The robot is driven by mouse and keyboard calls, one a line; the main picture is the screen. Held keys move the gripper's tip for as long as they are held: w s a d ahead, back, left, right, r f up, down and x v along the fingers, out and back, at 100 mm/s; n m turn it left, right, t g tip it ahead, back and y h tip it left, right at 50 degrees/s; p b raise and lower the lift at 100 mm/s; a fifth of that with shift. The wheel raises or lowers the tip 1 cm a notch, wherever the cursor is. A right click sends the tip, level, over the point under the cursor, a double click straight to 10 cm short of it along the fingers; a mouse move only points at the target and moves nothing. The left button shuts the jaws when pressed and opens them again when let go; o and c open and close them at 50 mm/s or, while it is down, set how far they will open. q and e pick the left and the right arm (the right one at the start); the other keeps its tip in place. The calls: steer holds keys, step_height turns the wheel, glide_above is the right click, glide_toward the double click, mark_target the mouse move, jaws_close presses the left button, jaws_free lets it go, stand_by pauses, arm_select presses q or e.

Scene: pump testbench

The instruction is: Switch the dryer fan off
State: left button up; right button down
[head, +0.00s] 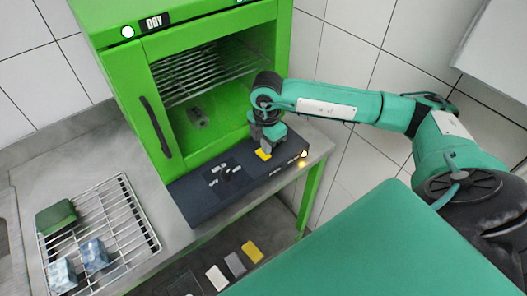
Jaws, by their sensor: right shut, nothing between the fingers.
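The green dryer (112,75), marked DRY, stands at the back with a glass-fronted door and a wire rack inside. A dark control panel (205,205) runs along the counter in front of it. A small lamp (304,154) glows amber at the panel's right end. My right gripper (263,150) points down at the right part of this panel, shut and empty. A yellow piece (263,154) shows right at its tips; I cannot tell whether it is a switch or part of the gripper, or whether they touch. The fan switch is not clearly distinguishable. My left gripper is out of view.
A wire rack (128,204) at the left holds a dark green block (56,217) and two blue-white blocks (94,253). White, grey and yellow pieces (252,251) lie below the counter edge. A white lamp (128,32) shows on the dryer's top front.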

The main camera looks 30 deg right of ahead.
steer(key=shift+f+b, duration=0.8)
steer(key=shift+f, duration=0.2)
stand_by(0.7)
steer(key=shift+r, duration=0.1)
steer(key=shift+r+p, duration=2.05)
steer(key=shift+r, duration=1.45)
steer(key=shift+f, duration=0.1)
